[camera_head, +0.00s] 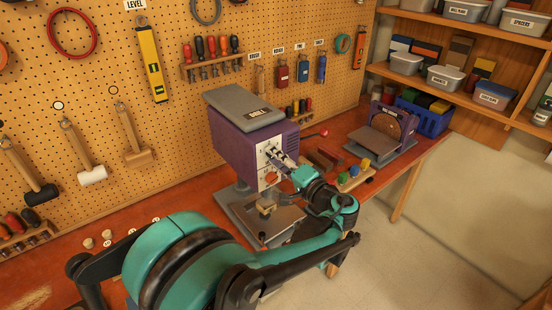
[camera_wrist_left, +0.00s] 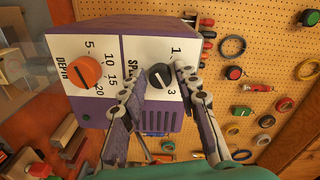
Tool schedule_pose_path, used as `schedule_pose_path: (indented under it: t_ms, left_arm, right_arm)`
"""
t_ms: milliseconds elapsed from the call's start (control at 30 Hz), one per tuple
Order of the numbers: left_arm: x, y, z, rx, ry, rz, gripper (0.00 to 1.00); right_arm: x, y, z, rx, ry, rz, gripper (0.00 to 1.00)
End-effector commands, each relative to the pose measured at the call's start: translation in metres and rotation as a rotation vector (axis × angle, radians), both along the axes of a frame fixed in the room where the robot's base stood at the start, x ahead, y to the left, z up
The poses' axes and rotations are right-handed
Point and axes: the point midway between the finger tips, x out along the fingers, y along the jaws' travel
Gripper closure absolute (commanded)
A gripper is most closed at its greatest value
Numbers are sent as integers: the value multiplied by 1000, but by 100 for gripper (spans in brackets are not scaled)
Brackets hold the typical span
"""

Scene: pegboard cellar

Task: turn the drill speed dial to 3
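The purple drill press (camera_head: 235,137) with a grey top stands on the bench, with my left gripper (camera_head: 275,154) at its white front panel. In the left wrist view the black speed dial (camera_wrist_left: 159,76) sits on the panel (camera_wrist_left: 137,48), sideways in the picture. The numbers 1 and 3 show beside the dial; its pointer is too small to read surely. My left gripper (camera_wrist_left: 158,73) is open, one finger on each side of the dial, with gaps visible. An orange depth dial (camera_wrist_left: 84,71) is on the same panel. My right gripper is out of view.
A disc sander (camera_head: 385,132) and a blue crate (camera_head: 424,117) stand farther right. A pegboard (camera_head: 220,35) with hanging tools rises behind. Small pegs (camera_head: 107,234) lie at the front left.

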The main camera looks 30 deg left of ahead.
Motion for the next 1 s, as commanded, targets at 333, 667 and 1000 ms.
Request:
schedule_pose_path:
  t_ms: [333,667,1000]
  left_arm:
    - [0,-2,0,0,0,-1,57]
    - [-21,-53,1,0,0,-6,57]
    - [-44,-105,2,0,0,-2,57]
  right_arm:
    - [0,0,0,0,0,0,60]
    - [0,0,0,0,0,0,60]
    - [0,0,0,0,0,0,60]
